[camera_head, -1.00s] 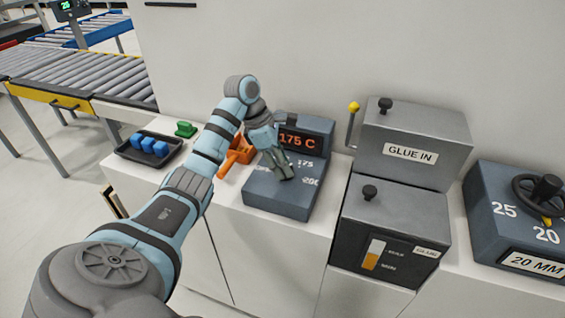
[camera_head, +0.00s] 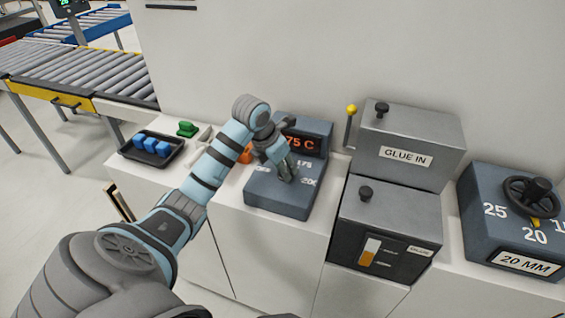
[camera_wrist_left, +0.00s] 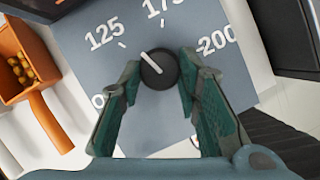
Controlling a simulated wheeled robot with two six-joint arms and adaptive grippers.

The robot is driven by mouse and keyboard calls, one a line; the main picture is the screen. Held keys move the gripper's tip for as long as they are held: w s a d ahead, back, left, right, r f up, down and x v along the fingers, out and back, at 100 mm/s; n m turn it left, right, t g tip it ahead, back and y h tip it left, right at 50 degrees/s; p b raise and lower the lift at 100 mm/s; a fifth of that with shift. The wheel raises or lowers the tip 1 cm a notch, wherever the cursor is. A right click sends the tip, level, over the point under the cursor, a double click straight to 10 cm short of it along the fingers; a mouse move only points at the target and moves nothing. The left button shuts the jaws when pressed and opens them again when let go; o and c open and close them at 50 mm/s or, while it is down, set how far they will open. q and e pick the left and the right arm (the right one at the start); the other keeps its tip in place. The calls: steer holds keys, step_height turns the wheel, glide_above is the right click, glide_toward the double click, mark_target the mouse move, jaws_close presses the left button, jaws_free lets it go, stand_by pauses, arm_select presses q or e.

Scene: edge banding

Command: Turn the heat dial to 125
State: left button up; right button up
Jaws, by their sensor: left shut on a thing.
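The heat dial (camera_wrist_left: 158,68) is a dark round knob on the sloped face of the blue-grey heater box (camera_head: 268,199). Its white pointer line aims up-left, between the 125 and 175 marks, nearer 125 in the wrist view. My left gripper (camera_wrist_left: 160,72) is shut on the dial, one green finger on each side. In the head view my left gripper (camera_head: 288,172) covers the dial. The orange display (camera_head: 302,143) shows "75 C"; its left end is hidden behind my arm. My right gripper is not in view.
An orange scoop (camera_wrist_left: 40,100) holding yellow pellets lies left of the heater box. A black tray (camera_head: 128,152) with blue blocks and a green piece (camera_head: 187,129) sit farther left. The glue unit (camera_head: 412,143) stands close on the right, with the 20 MM dial box (camera_head: 475,195) beyond.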

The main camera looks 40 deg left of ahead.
arm_select(q)
steer(key=shift+d+n+y+p, duration=0.1)
steer(key=shift+n+y+p, duration=0.25)
steer(key=shift+n, duration=0.75)
steer(key=o, duration=1.1)
steer(key=shift+o, duration=0.2)
steer(key=shift+s+r, duration=0.1)
steer(key=shift+r, duration=0.25)
steer(key=v, duration=0.6)
steer(key=shift+s+r, duration=0.2)
steer(key=shift+r, duration=0.1)
